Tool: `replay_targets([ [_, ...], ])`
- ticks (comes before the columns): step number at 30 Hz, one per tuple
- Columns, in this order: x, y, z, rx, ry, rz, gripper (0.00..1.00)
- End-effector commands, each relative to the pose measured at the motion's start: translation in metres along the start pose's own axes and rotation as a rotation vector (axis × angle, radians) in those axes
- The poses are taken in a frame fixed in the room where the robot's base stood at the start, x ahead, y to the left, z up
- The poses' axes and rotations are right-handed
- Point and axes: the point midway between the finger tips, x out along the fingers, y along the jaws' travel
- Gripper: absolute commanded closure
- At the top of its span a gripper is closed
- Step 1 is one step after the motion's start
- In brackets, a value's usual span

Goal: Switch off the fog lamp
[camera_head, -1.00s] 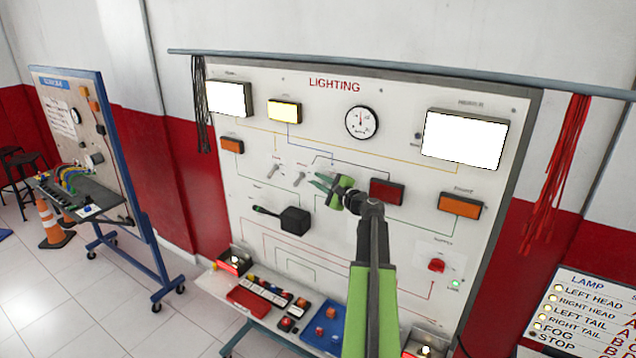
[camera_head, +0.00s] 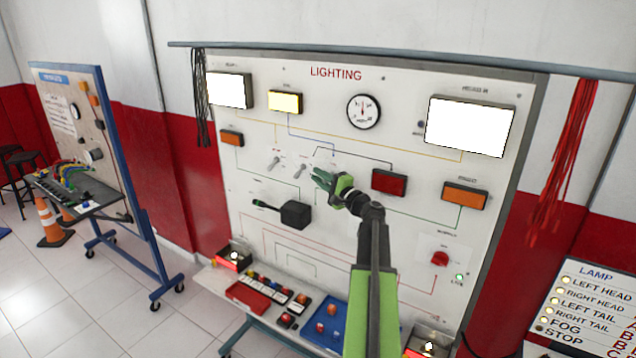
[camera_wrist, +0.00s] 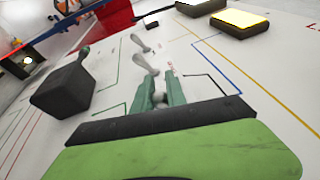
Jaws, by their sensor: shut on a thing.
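The small yellow lamp (camera_head: 285,101), which looks like the fog lamp, is lit near the top of the LIGHTING board (camera_head: 240,185); its label is too small to read. A blue line runs from it towards the switch row. Two toggle switches, a left one (camera_head: 274,163) and a middle one (camera_head: 299,171), stand free. My gripper (camera_head: 319,180) is at the board just right of them. In the wrist view my gripper (camera_wrist: 159,94) is shut on a third small grey toggle switch (camera_wrist: 158,98), mostly hidden between the fingers.
A black box with a lever (camera_head: 295,214) sticks out below left of my gripper. A red lamp (camera_head: 389,182) is close on the right. Bright white lamps (camera_head: 469,126) are lit above. A shelf with trays (camera_head: 322,325) is below.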

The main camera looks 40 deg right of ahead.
Motion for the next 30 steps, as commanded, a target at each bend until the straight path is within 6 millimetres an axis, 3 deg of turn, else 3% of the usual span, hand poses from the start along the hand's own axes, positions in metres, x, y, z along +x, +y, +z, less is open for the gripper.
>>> replay_targets([
  [15, -0.0018, 0.0146, -0.0059, -0.342, -0.05, -0.103, 1.0],
  [30, -0.0015, 0.0148, -0.0062, -0.426, -0.063, -0.129, 1.0],
])
